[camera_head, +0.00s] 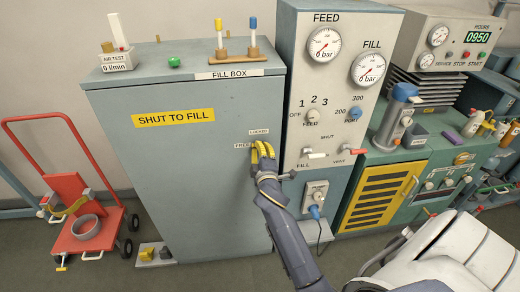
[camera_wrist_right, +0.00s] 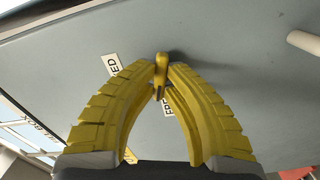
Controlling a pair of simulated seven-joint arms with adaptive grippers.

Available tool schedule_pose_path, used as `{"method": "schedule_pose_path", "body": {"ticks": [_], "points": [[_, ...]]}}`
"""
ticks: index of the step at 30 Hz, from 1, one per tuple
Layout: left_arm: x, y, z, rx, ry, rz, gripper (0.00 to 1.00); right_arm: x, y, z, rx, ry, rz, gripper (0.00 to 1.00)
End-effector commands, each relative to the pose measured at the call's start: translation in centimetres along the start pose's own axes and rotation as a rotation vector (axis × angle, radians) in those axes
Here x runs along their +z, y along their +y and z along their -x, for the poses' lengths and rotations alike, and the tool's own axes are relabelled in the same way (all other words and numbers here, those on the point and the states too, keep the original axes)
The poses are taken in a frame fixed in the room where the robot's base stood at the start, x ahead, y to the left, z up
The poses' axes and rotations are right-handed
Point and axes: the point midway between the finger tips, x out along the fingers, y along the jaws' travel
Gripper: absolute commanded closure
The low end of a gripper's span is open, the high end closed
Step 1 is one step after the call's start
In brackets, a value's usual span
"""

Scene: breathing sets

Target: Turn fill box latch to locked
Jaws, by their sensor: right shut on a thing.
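The fill box (camera_head: 190,140) is a tall grey-blue cabinet with its front door closed, bearing a yellow "SHUT TO FILL" label. My right gripper (camera_head: 262,152) is at the right side of this door, beside the small FREE and LOCKED labels. In the right wrist view its yellow ribbed fingers (camera_wrist_right: 161,72) close on the small yellow latch (camera_wrist_right: 161,64). The latch stands out from the door between the fingertips. In the head view the fingers hide the latch, and I cannot tell which label it points to. My left gripper is out of view.
The FEED/FILL gauge panel (camera_head: 335,75) stands close to the right of the latch, with levers and a plug below. A green bench (camera_head: 420,150) stands further right. A red trolley (camera_head: 85,225) stands on the floor at left.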

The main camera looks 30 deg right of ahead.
Motion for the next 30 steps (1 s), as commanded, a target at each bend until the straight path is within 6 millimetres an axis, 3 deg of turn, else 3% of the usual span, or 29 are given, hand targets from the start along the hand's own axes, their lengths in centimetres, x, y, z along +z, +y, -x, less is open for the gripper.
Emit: {"method": "schedule_pose_path", "body": {"ticks": [15, 30], "points": [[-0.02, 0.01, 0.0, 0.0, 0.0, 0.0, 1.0, -0.02, 0.03, -0.03, 0.001, 0.0, -0.368, 1.0], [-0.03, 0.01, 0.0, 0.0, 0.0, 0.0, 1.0, -0.01, 0.05, -0.04, 0.001, 0.0, -0.471, 1.0]]}}
